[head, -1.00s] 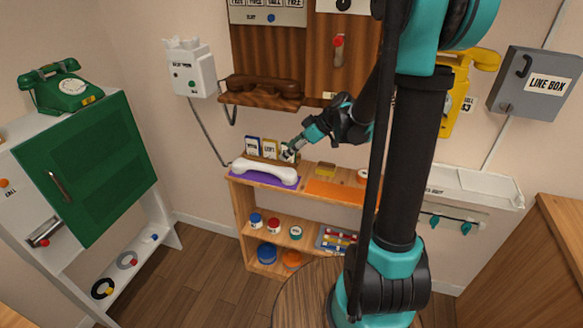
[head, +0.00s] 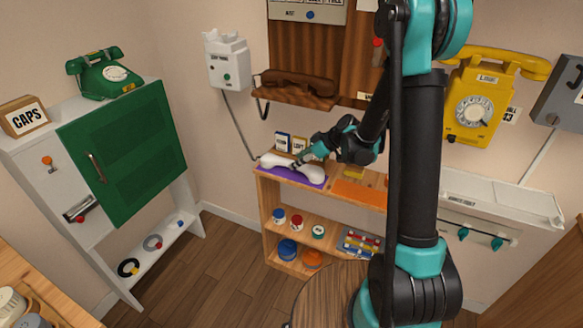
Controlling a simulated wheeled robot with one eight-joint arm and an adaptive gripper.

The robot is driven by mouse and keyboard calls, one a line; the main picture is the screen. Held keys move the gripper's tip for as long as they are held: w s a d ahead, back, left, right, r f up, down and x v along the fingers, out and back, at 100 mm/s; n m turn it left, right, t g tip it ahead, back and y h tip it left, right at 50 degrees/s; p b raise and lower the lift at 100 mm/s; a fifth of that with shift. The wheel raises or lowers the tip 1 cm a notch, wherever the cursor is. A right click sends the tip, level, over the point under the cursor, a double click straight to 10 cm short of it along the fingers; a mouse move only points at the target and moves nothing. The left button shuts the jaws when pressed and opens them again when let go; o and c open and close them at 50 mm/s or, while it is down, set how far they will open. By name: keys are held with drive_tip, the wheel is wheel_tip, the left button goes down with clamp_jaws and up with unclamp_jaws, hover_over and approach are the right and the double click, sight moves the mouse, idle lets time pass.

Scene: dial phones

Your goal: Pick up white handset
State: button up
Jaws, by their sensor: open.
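The white handset (head: 281,164) lies on a purple mat (head: 310,182) at the left end of the wooden shelf's top. My gripper (head: 299,160) is open, right at the handset's middle to right part, and covers some of it. The fingers are small and dark in this view. I cannot tell whether they touch the handset or only hover over it.
Small cards (head: 283,141) stand behind the handset. An orange mat (head: 359,194) lies to its right on the shelf top. A brown handset (head: 297,83) rests on the wall ledge above. A green cabinet (head: 120,150) stands at the left, and a yellow phone (head: 477,105) hangs at the right.

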drive_tip(key=shift+w+d+x, duration=0.15)
drive_tip(key=shift+x, duration=1.2)
drive_tip(key=shift+w+d+x, duration=0.1)
drive_tip(key=shift+x, duration=1.2)
drive_tip(key=shift+f, duration=0.15)
clamp_jaws()
